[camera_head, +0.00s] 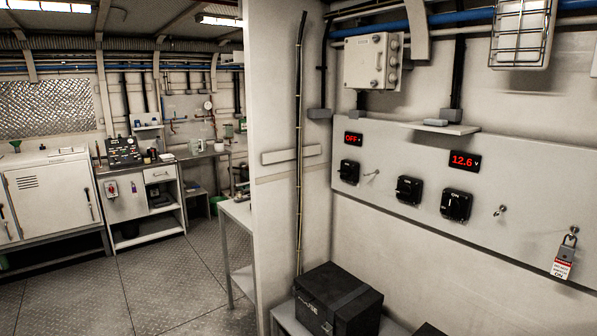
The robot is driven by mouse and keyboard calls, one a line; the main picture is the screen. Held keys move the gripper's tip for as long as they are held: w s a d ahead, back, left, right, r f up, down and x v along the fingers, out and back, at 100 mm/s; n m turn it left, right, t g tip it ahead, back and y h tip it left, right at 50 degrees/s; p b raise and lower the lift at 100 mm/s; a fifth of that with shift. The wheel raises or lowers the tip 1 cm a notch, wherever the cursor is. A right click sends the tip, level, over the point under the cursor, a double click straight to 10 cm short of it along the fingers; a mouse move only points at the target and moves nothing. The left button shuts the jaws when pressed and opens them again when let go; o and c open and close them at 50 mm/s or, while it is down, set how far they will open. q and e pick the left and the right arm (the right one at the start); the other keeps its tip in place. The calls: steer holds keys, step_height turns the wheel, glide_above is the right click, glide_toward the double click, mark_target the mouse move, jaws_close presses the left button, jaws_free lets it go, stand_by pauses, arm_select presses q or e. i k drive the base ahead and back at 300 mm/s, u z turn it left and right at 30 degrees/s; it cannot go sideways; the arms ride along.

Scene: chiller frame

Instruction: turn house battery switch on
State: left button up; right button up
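Three black rotary switches are on the pale wall panel (400,155) at the right. The left switch (349,172) sits below a small red display (353,139) that reads OFF. The middle switch (408,189) has a mark too small to read. The right switch (456,205) shows ON at its top and sits below a red display (463,161) reading 12.6 V. I cannot tell from any label which one is the house battery switch. Neither of my grippers is in view.
A padlock (569,241) with a red and white tag (562,268) hangs at the panel's right. A small metal fitting (500,211) sticks out beside the right switch. A small shelf (437,127) juts out above. A black box (338,297) stands below. Open floor (150,285) lies left.

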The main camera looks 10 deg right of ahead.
mark_target(346, 172)
steer(key=u, duration=0.75)
steer(key=i, duration=1.85)
steer(key=z, duration=0.55)
steer(key=i, duration=1.25)
steer(key=z, duration=1.1)
